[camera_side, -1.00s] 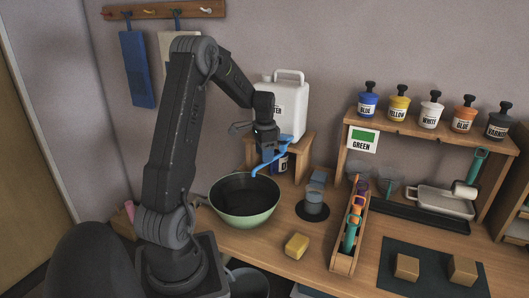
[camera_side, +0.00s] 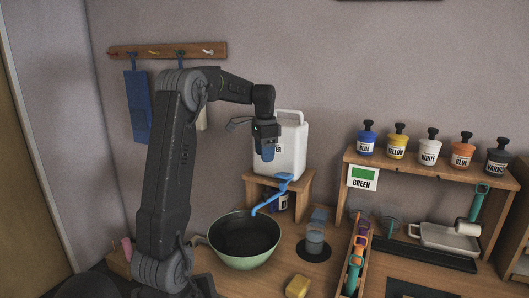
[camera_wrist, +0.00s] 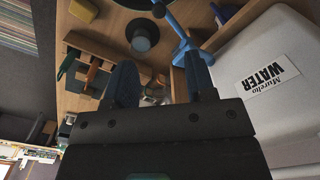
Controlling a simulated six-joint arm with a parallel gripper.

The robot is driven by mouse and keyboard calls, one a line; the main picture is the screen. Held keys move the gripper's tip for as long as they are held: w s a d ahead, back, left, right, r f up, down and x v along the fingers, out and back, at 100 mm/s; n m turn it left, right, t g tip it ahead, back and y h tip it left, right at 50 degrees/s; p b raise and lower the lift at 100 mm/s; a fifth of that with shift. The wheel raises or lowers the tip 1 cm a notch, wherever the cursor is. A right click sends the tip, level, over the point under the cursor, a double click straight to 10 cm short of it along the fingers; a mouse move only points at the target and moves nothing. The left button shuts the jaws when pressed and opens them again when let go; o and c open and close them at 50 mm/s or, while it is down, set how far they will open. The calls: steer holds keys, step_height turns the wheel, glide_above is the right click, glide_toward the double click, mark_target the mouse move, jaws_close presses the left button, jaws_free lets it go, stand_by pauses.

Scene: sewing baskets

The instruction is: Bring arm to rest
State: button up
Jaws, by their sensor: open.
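My gripper (camera_side: 267,152) hangs pointing down in front of the white water jug (camera_side: 290,150), above the blue tap (camera_side: 272,190). In the wrist view my gripper's two dark blue fingers (camera_wrist: 162,82) are apart with nothing between them. The tap (camera_wrist: 186,40) shows just beyond the fingers in the wrist view, and the jug (camera_wrist: 275,75) fills the right side with its "WATER" label. A green bowl (camera_side: 243,262) stands below the tap's spout.
A cup (camera_side: 315,238) stands on a dark round mat right of the bowl. A yellow sponge (camera_side: 298,286) lies in front. A wooden rack (camera_side: 347,272) holds several tools. A shelf (camera_side: 400,155) bears several labelled bottles. Free air lies above the shelf.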

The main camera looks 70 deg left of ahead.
stand_by(0.4)
steer(key=d+r+t+y, duration=0.1)
steer(key=d+r, duration=0.1)
steer(key=d, duration=0.8)
steer(key=d+r+t, duration=0.1)
steer(key=d+r, duration=0.1)
steer(key=d, duration=0.9)
steer(key=s+d+f+t+h, duration=0.1)
steer(key=s+d+f+t, duration=0.2)
steer(key=s+d, duration=0.7)
steer(key=d, duration=0.5)
steer(key=shift+s+f+t, duration=0.2)
steer(key=shift+s+t, duration=0.1)
steer(key=shift+s, duration=0.1)
